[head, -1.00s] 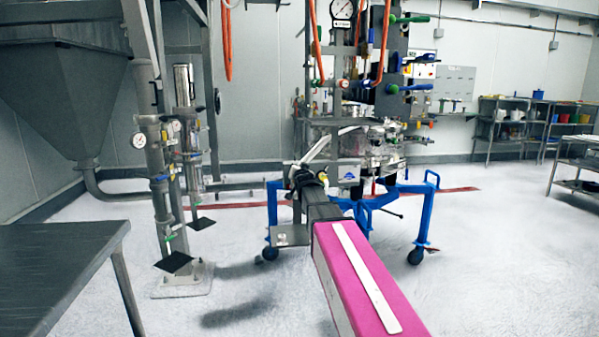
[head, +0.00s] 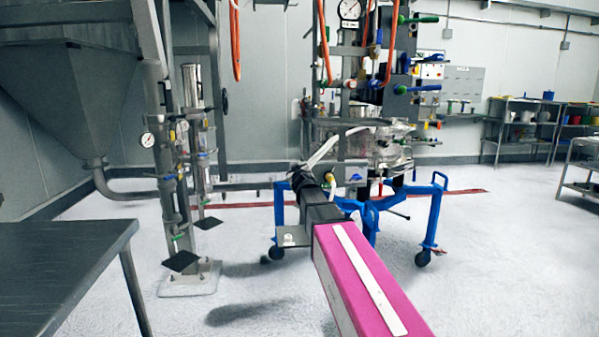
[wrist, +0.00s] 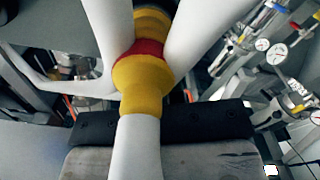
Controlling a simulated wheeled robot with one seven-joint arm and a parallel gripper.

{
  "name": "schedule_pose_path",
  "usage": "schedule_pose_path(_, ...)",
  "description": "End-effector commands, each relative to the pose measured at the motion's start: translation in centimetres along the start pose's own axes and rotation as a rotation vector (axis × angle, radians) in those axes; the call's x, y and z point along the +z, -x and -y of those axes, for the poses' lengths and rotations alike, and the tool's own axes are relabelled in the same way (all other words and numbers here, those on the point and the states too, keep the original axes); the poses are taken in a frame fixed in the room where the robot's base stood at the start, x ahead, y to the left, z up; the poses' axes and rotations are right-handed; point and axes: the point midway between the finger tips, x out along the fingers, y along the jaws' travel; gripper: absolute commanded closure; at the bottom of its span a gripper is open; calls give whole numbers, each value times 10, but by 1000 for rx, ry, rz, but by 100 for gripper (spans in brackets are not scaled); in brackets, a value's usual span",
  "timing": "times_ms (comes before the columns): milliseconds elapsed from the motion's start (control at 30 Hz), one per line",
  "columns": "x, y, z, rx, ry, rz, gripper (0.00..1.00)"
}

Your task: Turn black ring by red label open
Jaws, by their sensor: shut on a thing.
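My gripper (wrist: 150,48) has two white fingers, shut around a yellow fitting (wrist: 142,78) with a red band (wrist: 146,49) in the wrist view. A white tube-like piece (wrist: 140,140) runs from the fitting towards the wrist. In the head view my gripper (head: 325,155) is in front of the blue-legged sifter frame (head: 437,205), at its lower middle, and a little yellow shows below the fingers. I cannot make out a black ring or a readable red label; my arm and fingers may hide them.
A grey table (head: 60,265) stands at the front left. Upright pipes with gauges (head: 165,170) and a large hopper (head: 65,100) stand behind it. Orange hoses (head: 235,40) hang above. Shelves (head: 520,125) stand at the right. The floor at front right is clear.

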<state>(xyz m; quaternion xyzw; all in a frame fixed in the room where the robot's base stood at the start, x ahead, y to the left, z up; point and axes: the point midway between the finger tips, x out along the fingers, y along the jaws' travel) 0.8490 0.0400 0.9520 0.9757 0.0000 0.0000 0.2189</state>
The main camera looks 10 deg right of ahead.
Motion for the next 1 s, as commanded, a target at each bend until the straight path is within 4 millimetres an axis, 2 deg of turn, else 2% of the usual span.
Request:
schedule_pose_path(300, 1, 0, 4, 1, 88, 2, 100)
schedule_pose_path(767, 1, 1, 4, 0, 99, 2, 100)
schedule_pose_path(800, 1, 1, 4, 0, 98, 2, 77)
schedule_pose_path(833, 1, 1, 4, 0, 98, 2, 67)
schedule_pose_path(867, 1, 0, 4, 0, 98, 2, 64)
schedule_pose_path(1000, 1, 0, 4, 0, 98, 1, 64)
